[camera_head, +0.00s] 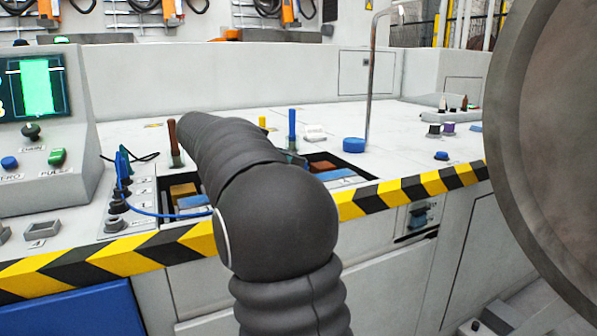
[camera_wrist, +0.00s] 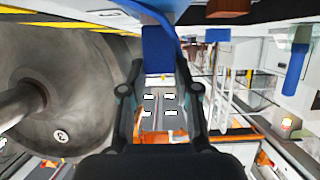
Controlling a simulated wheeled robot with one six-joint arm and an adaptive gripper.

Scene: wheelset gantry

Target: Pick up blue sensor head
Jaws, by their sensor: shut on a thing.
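In the wrist view my gripper (camera_wrist: 159,82) is shut on the blue sensor head (camera_wrist: 158,50), which sits between the two dark fingers. A blue strip like a cable runs up from it to the top edge of the picture. In the head view my dark arm covers the middle, and my gripper and the held part are hidden behind it. A blue cable (camera_head: 160,214) runs from the sockets at the left toward my arm.
A console with a green screen (camera_head: 36,87) stands at the left. A large round wheel (camera_head: 550,150) fills the right side. Dark recesses with blocks lie behind the striped edge (camera_head: 405,192). A brown post (camera_head: 173,135), blue post (camera_head: 292,125) and blue disc (camera_head: 353,145) stand on the bench.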

